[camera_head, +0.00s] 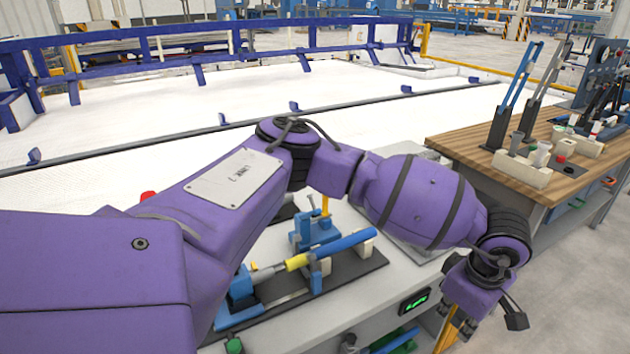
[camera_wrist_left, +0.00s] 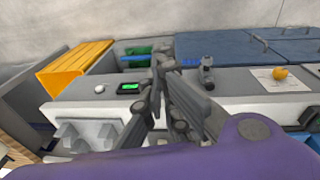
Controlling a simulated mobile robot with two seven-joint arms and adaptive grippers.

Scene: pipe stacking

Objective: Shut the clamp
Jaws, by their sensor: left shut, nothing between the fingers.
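The clamp (camera_head: 311,229) is a blue fixture with an upright yellow lever (camera_head: 325,205), on a dark base plate on the grey bench. A pipe with a blue part (camera_head: 345,243) and a yellow part (camera_head: 297,262) lies at the clamp, and my purple left arm partly hides this area. Whether the clamp is open or shut I cannot tell. My left arm reaches over and past the clamp to the bench's front right. In the left wrist view my left gripper (camera_wrist_left: 163,68) is shut and empty, apart from the clamp. My right gripper is not in view.
A wooden-topped table (camera_head: 500,165) with tall blue and grey levers and small fittings stands at the right. A green-lit display (camera_head: 414,301) sits on the bench front. The wrist view shows an orange box (camera_wrist_left: 75,75) near the gripper and blue panels (camera_wrist_left: 225,55) beyond.

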